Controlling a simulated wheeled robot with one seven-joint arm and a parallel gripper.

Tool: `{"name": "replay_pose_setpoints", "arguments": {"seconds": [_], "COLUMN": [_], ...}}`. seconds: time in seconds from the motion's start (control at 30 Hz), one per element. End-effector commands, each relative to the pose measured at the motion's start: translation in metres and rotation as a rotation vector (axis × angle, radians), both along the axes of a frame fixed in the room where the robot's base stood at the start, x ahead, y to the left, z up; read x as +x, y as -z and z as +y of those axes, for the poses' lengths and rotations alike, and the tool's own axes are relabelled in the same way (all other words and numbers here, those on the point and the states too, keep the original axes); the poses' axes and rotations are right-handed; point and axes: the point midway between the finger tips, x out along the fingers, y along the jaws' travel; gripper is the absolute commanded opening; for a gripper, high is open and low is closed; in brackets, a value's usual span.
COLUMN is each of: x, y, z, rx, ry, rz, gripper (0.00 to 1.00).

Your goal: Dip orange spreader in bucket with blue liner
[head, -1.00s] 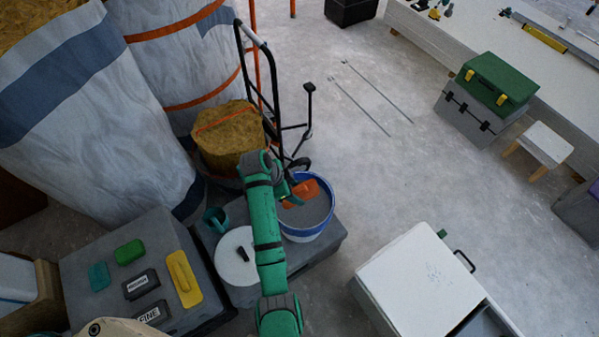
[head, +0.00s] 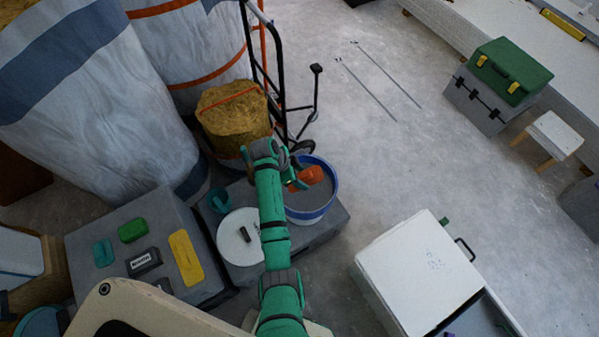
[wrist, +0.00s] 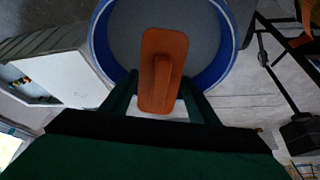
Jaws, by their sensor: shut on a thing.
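The orange spreader (head: 306,178) is held at the end of my arm, over the bucket with the blue liner (head: 328,197). My gripper (wrist: 160,108) is shut on the spreader, which also shows in the wrist view (wrist: 163,60). The bucket's blue rim curves around the spreader in the wrist view (wrist: 226,62). Grey material (head: 308,199) fills the bucket. The spreader appears above or at this grey surface; I cannot tell if it touches. My arm hides the bucket's left side in the head view.
The bucket stands on a grey platform beside a round white lid (head: 240,238) and a teal mug (head: 218,200). A grey box (head: 95,230) holds a yellow float (head: 186,258) and sanding blocks. A black hand truck (head: 283,110) stands behind.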

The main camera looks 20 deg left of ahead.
Motion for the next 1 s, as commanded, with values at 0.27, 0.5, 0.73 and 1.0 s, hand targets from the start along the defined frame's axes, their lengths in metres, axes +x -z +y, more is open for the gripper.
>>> {"name": "replay_pose_setpoints", "arguments": {"seconds": [0.27, 0.5, 0.73, 1.0], "x": [0.0, 0.0, 0.0, 0.0], "y": [0.029, 0.049, 0.057, 0.058], "z": [0.0, 0.001, 0.001, 0.001], "rx": [-0.001, 0.0, 0.0, 0.0], "ry": [0.0, -0.002, -0.001, -0.001], "rz": [0.001, 0.0, 0.0, 0.0], "gripper": [0.36, 0.36, 0.36, 0.36]}}
